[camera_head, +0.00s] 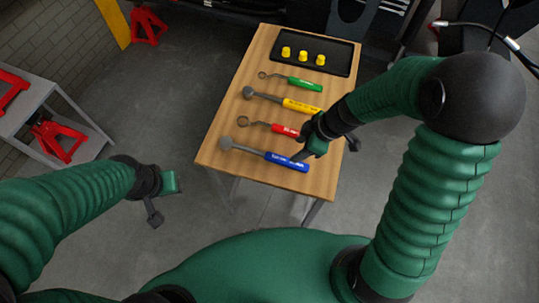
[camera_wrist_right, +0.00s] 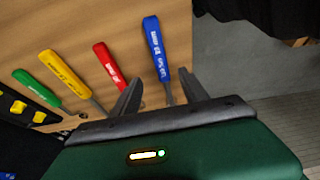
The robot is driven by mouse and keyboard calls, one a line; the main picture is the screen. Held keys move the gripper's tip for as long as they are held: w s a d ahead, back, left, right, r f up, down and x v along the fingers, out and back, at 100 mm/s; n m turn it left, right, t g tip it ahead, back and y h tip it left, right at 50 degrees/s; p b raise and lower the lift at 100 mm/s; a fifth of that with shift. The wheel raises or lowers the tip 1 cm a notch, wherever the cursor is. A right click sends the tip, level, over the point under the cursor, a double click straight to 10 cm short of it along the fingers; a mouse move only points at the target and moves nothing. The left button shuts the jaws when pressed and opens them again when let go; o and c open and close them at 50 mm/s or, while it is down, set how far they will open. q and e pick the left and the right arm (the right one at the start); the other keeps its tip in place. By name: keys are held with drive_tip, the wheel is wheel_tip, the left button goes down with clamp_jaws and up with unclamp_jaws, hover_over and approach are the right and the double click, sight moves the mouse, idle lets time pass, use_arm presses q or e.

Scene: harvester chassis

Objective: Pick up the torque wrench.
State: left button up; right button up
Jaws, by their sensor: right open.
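Four long-handled tools lie side by side on a wooden table. The nearest has a blue handle (camera_head: 287,162) and a round grey head; its handle also shows in the right wrist view (camera_wrist_right: 157,50). Beyond it lie a red-handled tool (camera_head: 284,130), a yellow-handled one (camera_head: 300,106) and a green-handled one (camera_head: 304,84). I cannot tell which is the torque wrench. My right gripper (camera_head: 303,152) is open just above the blue-handled tool; in the right wrist view (camera_wrist_right: 160,92) that tool's shaft shows between the fingers. My left gripper (camera_head: 163,200) is off the table's left side; its opening is unclear.
The wooden table (camera_head: 222,150) has a black tray (camera_head: 338,58) with three yellow pieces at its far end. A grey shelf (camera_head: 35,95) with red jacks stands at the left. Dark machinery stands behind the table. The floor between shelf and table is clear.

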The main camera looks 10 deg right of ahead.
hover_over(281, 158)
drive_tip(key=s+d, duration=0.1)
drive_tip(key=d, duration=0.1)
wheel_tip(281, 158, down, 5)
drive_tip(key=shift+s+a+b, duration=0.1)
drive_tip(key=shift+a+b, duration=0.05)
drive_tip(key=shift+b, duration=0.15)
drive_tip(key=shift+a+f, duration=0.25)
drive_tip(key=shift+f, duration=0.05)
drive_tip(key=x, duration=0.4)
drive_tip(key=shift+f, duration=0.4)
drive_tip(key=shift+d, duration=0.35)
drive_tip(key=c, duration=0.4)
drive_tip(key=shift+a, duration=0.2)
clamp_jaws()
drive_tip(key=shift+r, duration=0.1)
